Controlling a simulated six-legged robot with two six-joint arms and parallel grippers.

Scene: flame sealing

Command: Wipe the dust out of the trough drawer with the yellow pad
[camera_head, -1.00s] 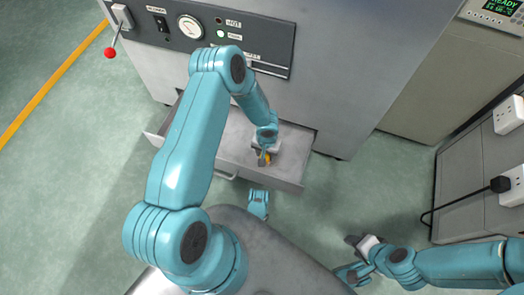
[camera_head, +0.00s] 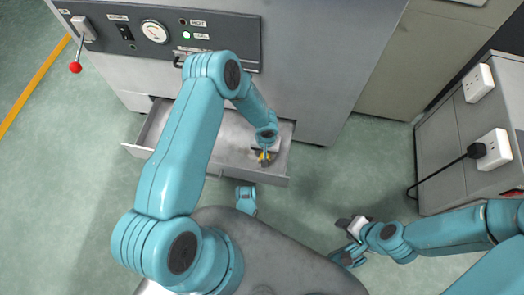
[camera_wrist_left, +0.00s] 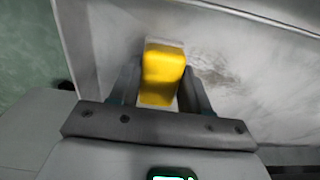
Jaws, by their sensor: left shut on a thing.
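The open trough drawer (camera_head: 232,133) is a grey metal tray pulled out from the cabinet's foot; its floor also shows in the wrist view (camera_wrist_left: 270,90). My left gripper (camera_head: 264,157) is over the drawer's right part, shut on the yellow pad (camera_wrist_left: 162,75). The pad has a pale edge and sits between the fingers; whether it touches the floor is unclear. Dark dust smudges (camera_wrist_left: 208,75) lie on the floor right of the pad in the wrist view. My arm hides part of the drawer. My right gripper (camera_head: 350,226) is low at right, away from the drawer; its jaw opening is unclear.
A grey unit with sockets (camera_head: 493,148) and a black plug (camera_head: 477,152) stands at right. Green floor is clear between them.

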